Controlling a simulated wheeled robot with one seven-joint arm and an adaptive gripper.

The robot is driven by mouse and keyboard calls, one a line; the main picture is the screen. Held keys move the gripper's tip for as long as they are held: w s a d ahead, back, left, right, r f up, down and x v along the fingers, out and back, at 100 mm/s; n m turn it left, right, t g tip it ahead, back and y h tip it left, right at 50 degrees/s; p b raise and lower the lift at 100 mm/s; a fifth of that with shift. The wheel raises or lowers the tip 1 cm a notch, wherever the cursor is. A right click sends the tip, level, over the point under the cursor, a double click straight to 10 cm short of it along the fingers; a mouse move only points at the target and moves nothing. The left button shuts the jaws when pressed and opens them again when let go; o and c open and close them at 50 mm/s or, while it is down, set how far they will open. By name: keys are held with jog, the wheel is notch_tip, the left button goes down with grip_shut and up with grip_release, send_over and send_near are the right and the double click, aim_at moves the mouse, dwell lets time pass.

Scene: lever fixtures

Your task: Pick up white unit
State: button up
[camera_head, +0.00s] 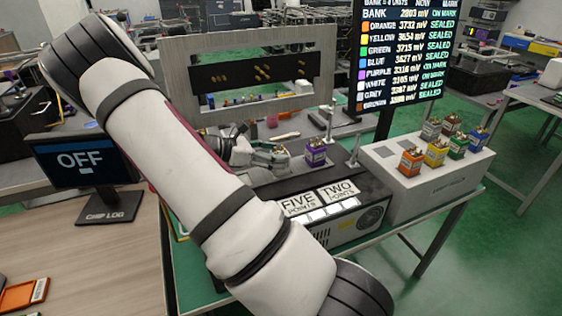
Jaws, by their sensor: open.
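My gripper (272,157) is open, low over the black bench unit, just left of a purple unit (316,152). My own arm crosses the left and middle of the view and hides part of the bench. The purple unit stands upright on the black fixture (352,196). On the white box (440,187) at the right stand several units. A pale grey unit (431,128) is at the back left of them; I cannot tell whether it is the white or the grey one.
Orange (411,162), yellow (436,152), green (458,145), blue (478,138) and brown (451,123) units crowd the white box. A readout screen (402,55) stands behind. A metal post (330,127) rises near the purple unit. An "OFF" monitor (82,160) is at left.

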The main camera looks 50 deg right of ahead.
jog(key=shift+x, duration=1.1)
jog(key=c, duration=1.4)
jog(key=shift+o, duration=0.2)
jog(key=shift+r, duration=0.1)
